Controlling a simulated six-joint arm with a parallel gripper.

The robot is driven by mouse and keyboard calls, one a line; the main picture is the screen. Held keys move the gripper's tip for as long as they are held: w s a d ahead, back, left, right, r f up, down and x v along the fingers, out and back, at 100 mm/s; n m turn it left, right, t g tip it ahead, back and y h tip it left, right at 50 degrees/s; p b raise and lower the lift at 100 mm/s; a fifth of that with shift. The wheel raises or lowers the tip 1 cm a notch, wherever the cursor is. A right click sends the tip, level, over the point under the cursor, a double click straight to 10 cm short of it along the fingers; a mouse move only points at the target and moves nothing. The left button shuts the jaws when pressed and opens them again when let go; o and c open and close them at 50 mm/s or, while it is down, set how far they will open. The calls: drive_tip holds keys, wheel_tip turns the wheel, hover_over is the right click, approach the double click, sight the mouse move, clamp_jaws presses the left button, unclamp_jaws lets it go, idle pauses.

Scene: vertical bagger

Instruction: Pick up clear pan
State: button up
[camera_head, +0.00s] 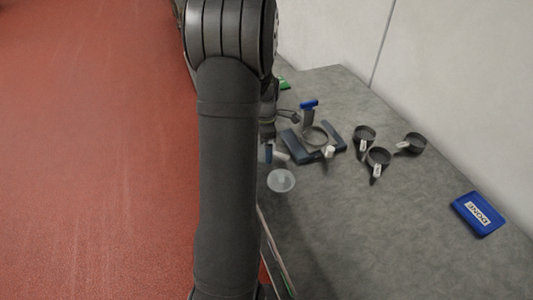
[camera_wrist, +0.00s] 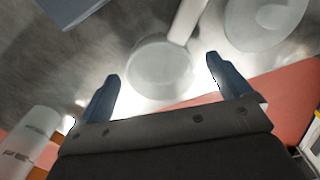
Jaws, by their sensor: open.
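The clear pan (camera_wrist: 160,72) shows in the wrist view as a round, see-through dish with a pale straight handle (camera_wrist: 188,20) running up and to the right. My gripper (camera_wrist: 162,70) is open, its two blue fingers apart with the pan's round part between and just beyond their tips in the picture. I cannot tell the gap in height. In the head view my gripper (camera_head: 268,153) is low over the counter and mostly hidden behind my arm. A pale piece beside it (camera_head: 280,156) may be the pan's handle.
A clear round lid-like disc (camera_head: 281,180) lies close by, also at the wrist view's upper right (camera_wrist: 265,18). A grey-blue stand (camera_head: 297,147) and several dark cups (camera_head: 378,157) stand to the right. A blue "DONE" block (camera_head: 478,214) lies farther right. A whitish lettered cylinder (camera_wrist: 30,145) is lower left.

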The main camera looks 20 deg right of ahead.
drive_tip(key=shift+f, duration=0.55)
drive_tip(key=c, duration=1.2)
drive_tip(key=shift+o, duration=0.2)
drive_tip(key=shift+r, duration=0.15)
